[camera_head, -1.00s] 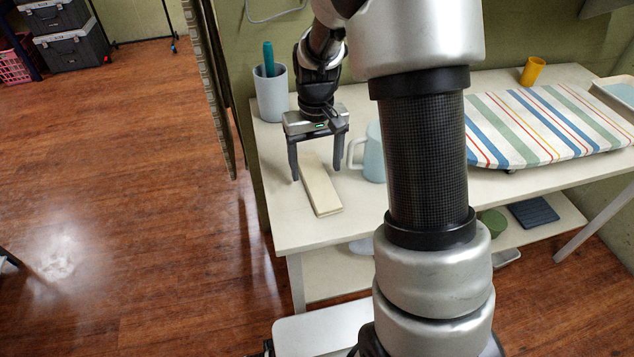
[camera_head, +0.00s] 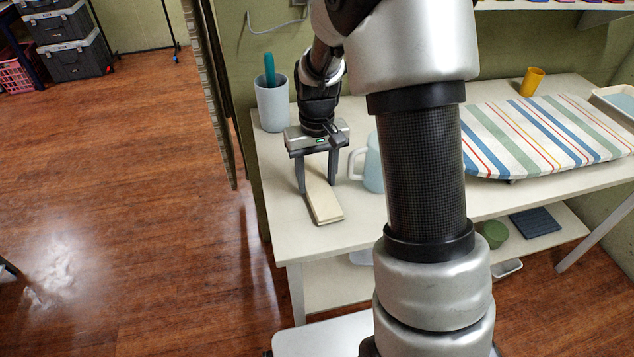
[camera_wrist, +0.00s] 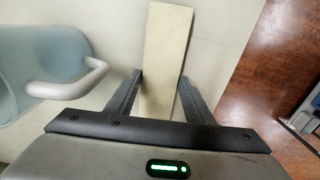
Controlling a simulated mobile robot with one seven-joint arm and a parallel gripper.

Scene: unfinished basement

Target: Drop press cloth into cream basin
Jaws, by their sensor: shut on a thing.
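The press cloth appears to be the flat, folded cream strip (camera_head: 324,205) on the left part of the white table; it also shows in the wrist view (camera_wrist: 167,45). My gripper (camera_head: 318,186) points down over its far end, shut on it, with one finger on each long side. The cloth's near end sticks out toward the table's front edge. In the wrist view my fingers (camera_wrist: 160,80) flank the strip closely. A cream-rimmed shallow basin with a light blue inside (camera_head: 597,96) stands at the far right, cut off by the picture edge; I cannot tell for sure that it is the cream basin.
A pale blue mug (camera_head: 372,165) stands close right of my gripper. A grey cup (camera_head: 271,108) with a teal item is behind left. A striped ironing pad (camera_head: 545,135) and yellow cup (camera_head: 532,82) are to the right. My arm hides the table's middle.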

